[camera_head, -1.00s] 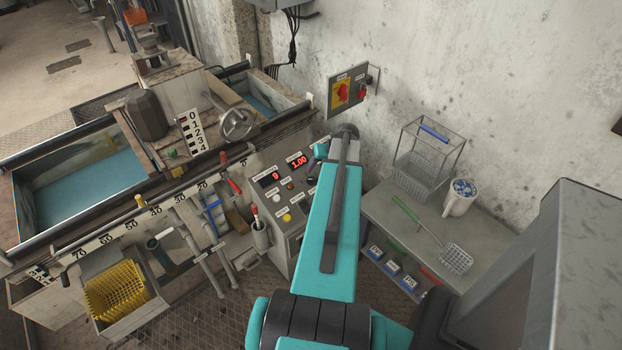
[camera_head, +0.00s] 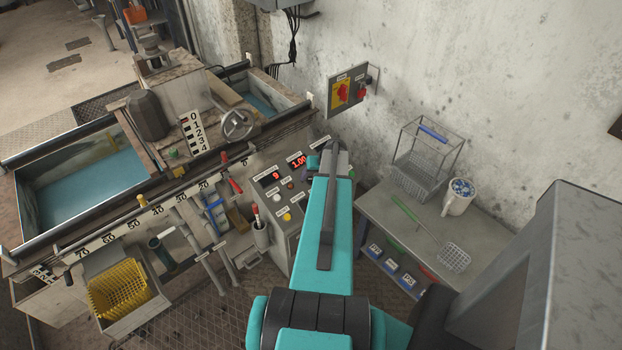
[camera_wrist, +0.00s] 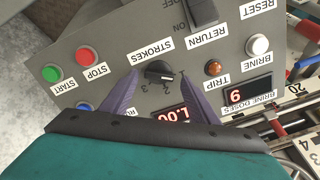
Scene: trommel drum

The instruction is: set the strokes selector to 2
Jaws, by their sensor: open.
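The strokes selector is a dark rotary knob (camera_wrist: 158,72) below the upside-down STROKES label in the wrist view. Digits are printed around it, with a 3 readable on its left; its exact setting is too small to tell. My gripper (camera_wrist: 155,82) is open, its two purple fingers on either side of the knob, apart from it in the picture. Whether they touch the panel I cannot tell.
Around the knob in the wrist view are a green START button (camera_wrist: 51,73), a red STOP button (camera_wrist: 83,56), a RETURN switch (camera_wrist: 201,12), a white BRINE button (camera_wrist: 258,45) and red displays (camera_wrist: 248,95). A shelf (camera_head: 440,225) with a wire basket and mug stands right of my arm.

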